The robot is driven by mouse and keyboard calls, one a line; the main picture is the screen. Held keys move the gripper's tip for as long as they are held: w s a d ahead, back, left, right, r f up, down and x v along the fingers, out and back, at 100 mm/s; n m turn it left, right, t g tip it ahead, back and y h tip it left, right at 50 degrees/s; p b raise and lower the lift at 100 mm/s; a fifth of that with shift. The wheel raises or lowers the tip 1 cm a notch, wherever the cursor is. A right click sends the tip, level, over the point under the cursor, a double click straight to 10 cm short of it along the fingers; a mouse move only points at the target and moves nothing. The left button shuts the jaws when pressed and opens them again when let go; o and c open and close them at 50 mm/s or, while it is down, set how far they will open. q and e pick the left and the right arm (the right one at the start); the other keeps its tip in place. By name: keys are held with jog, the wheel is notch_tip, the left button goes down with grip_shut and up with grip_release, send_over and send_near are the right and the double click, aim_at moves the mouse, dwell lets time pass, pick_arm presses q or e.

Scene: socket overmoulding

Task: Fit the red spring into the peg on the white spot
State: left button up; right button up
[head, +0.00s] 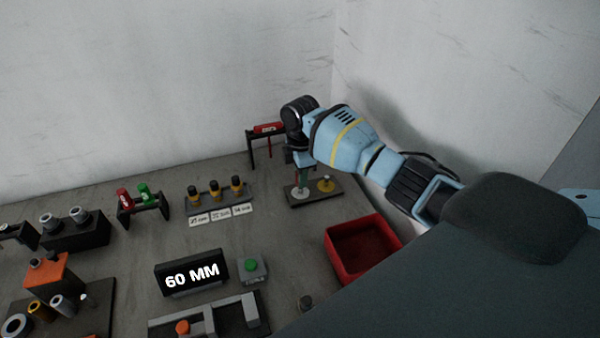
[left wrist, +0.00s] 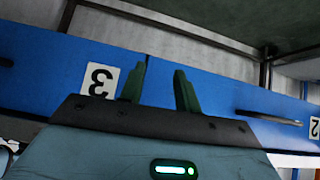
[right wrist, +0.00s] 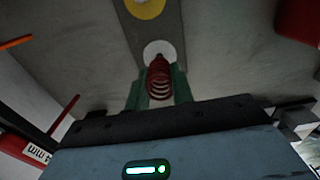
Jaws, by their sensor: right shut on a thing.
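My right gripper (right wrist: 158,92) is shut on the red spring (right wrist: 159,80), which stands out between its green fingers. The white spot (right wrist: 156,49) lies just beyond the spring's far end in the right wrist view. In the head view the right gripper (head: 303,180) points down over the white spot (head: 299,192), at the left end of a dark plate (head: 318,197). The peg on the white spot is not clearly visible, so I cannot tell whether the spring is around it. My left gripper (left wrist: 159,90) is open and empty, away from the bench.
A yellow spot (head: 326,184) with a small peg is on the same plate. A black stand with a red tool (head: 268,128) is behind. A red bin (head: 362,248) stands in front to the right. A rack of black-and-yellow pieces (head: 217,194) is to the left. Blue drawers (left wrist: 230,98) face my left gripper.

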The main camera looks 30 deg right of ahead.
pick_arm(q)
jog(key=shift+s+a+f, duration=0.15)
jog(key=shift+s+f, duration=0.15)
pick_arm(e)
jog(key=shift+f, duration=0.7)
pick_arm(q)
jog(key=shift+s+f+b, duration=0.35)
jog(key=shift+f+b, duration=0.05)
jog(key=shift+f, duration=0.1)
pick_arm(e)
jog(key=shift+f, duration=0.95)
jog(key=o, duration=0.9)
notch_tip(320, 180, up, 7)
jog(key=shift+f+p, duration=0.2)
jog(key=shift+p, duration=0.1)
jog(key=shift+r, duration=0.55)
pick_arm(q)
jog(key=shift+w+d+r, duration=0.2)
jog(key=shift+w+r, duration=0.25)
jog(key=shift+r, duration=0.1)
pick_arm(e)
jog(key=shift+r, duration=0.1)
